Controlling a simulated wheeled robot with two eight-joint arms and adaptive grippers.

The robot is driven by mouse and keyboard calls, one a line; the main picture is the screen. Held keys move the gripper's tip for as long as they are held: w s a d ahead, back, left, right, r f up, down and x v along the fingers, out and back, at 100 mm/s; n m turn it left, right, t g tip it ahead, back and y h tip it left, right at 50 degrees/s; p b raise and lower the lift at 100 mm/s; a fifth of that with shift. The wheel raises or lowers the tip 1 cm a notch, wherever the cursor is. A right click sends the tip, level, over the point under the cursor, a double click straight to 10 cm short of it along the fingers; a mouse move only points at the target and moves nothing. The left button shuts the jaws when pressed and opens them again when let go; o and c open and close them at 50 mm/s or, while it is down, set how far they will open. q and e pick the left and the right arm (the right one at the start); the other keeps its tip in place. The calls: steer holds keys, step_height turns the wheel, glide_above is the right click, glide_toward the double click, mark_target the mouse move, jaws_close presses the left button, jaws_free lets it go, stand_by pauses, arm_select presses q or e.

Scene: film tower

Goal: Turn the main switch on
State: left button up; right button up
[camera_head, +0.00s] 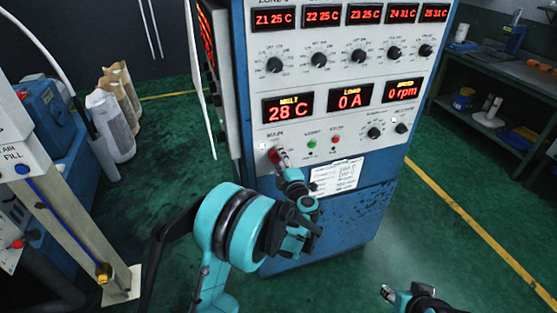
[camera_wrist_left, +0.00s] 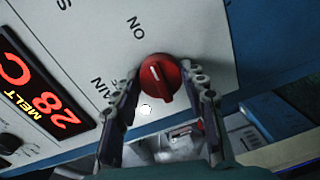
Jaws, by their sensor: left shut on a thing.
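The main switch is a red round knob (camera_wrist_left: 160,78) at the lower left of the control panel; in the head view the knob (camera_head: 273,155) is partly covered by my gripper. Its white mark points roughly toward the ON lettering (camera_wrist_left: 137,27) in the left wrist view. My left gripper (camera_head: 282,158) is shut on the knob, with one finger on each side in the left wrist view (camera_wrist_left: 160,97). My right gripper (camera_head: 388,292) is low at the bottom right, away from the panel; its fingers are too small to judge.
The blue control cabinet (camera_head: 340,225) has lit displays, including the melt display (camera_head: 288,108), several black dials, and green (camera_head: 311,143) and red (camera_head: 335,139) buttons near the switch. A paper label (camera_head: 337,175) is below. Sacks (camera_head: 110,120) stand left; a workbench (camera_head: 500,70) stands right.

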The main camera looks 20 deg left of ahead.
arm_select(q)
steer(key=o, duration=1.2)
steer(key=shift+c, duration=0.2)
steer(key=v, duration=1.2)
